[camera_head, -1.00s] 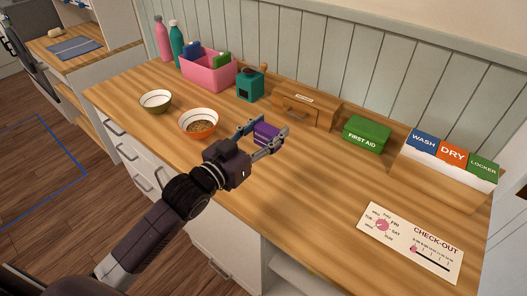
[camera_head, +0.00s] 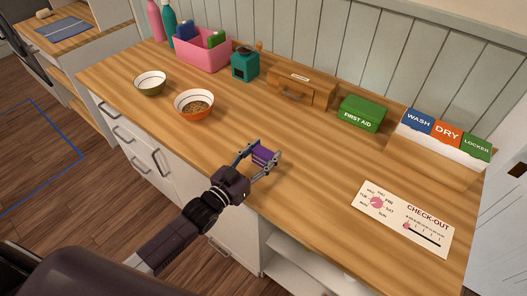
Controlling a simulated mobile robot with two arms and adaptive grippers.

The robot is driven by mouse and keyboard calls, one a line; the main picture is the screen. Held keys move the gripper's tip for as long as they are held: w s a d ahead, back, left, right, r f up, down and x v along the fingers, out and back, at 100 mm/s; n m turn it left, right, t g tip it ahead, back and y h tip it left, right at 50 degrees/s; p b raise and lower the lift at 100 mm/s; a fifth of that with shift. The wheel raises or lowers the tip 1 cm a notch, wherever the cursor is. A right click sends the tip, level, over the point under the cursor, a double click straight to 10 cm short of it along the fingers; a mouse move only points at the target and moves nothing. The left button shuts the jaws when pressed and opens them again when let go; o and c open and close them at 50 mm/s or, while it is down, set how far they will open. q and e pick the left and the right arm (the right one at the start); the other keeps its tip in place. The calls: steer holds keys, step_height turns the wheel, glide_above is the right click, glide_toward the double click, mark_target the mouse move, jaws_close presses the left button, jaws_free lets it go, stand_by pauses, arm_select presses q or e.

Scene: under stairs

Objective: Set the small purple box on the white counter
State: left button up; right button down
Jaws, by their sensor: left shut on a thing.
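The small purple box (camera_head: 264,156) is between the fingers of my left gripper (camera_head: 259,158), which is shut on it. Gripper and box show over the front middle part of the counter (camera_head: 310,190). The counter has a wooden top and white drawer fronts. I cannot tell whether the box touches the top or is held above it. The fingers hide part of the box. My right gripper is not in view.
Bowls (camera_head: 151,83) (camera_head: 194,104) stand left of the gripper. A pink bin (camera_head: 203,52), teal box (camera_head: 245,66), wooden case (camera_head: 300,88), green first-aid box (camera_head: 361,113) and labelled sorter (camera_head: 440,150) line the back. A check-out card (camera_head: 405,218) lies right. The middle is clear.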

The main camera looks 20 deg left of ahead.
arm_select(q)
steer(key=o, duration=1.7)
steer(key=shift+f, duration=0.1)
steer(key=shift+s, duration=0.15)
steer(key=b+v, duration=0.1)
steer(key=v, duration=0.5)
steer(key=b+v, duration=0.1)
steer(key=v, duration=0.5)
steer(key=shift+r, duration=0.25)
